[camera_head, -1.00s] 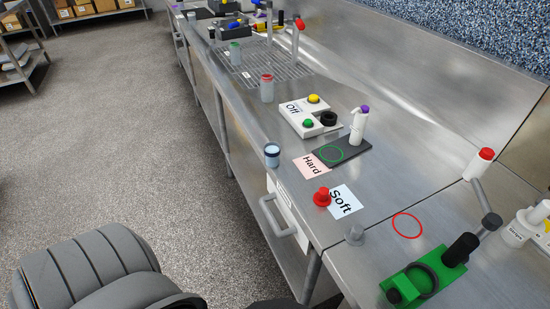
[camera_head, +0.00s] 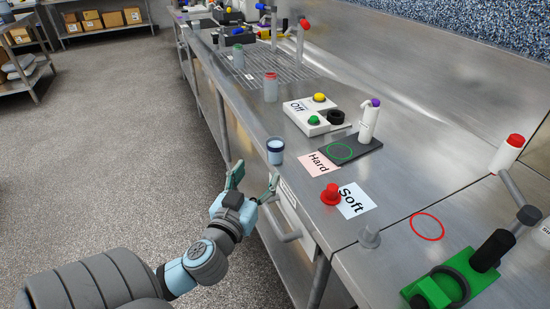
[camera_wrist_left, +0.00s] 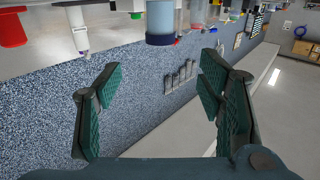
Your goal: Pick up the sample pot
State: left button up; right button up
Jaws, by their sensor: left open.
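The sample pot (camera_head: 275,151), a small clear pot with a blue band, stands upright near the front edge of the steel counter (camera_head: 300,125). My left gripper (camera_head: 253,179) is open and empty in front of the counter edge, just left of and nearer than the pot, and apart from it. In the left wrist view, which is upside down, the pot (camera_wrist_left: 160,22) hangs at the top, beyond the gap between the open fingers (camera_wrist_left: 160,85). My right gripper is out of view.
A red knob (camera_head: 330,194) stands by the Hard (camera_head: 315,164) and Soft (camera_head: 357,203) cards. A dark pad (camera_head: 362,150) bears a white bottle (camera_head: 369,122). A red-capped pot (camera_head: 270,88) stands farther back. A drawer handle (camera_head: 280,229) juts below the counter edge.

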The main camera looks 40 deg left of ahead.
aim_at(273, 147)
pick_arm(q)
jog(key=x, duration=1.3)
jog(key=shift+a+r, duration=0.1)
jog(key=shift+r, duration=0.25)
jog(key=shift+w+a+f, duration=0.1)
jog(key=shift+w+a, duration=0.05)
jog(key=shift+w, duration=0.35)
jog(key=c, duration=1.3)
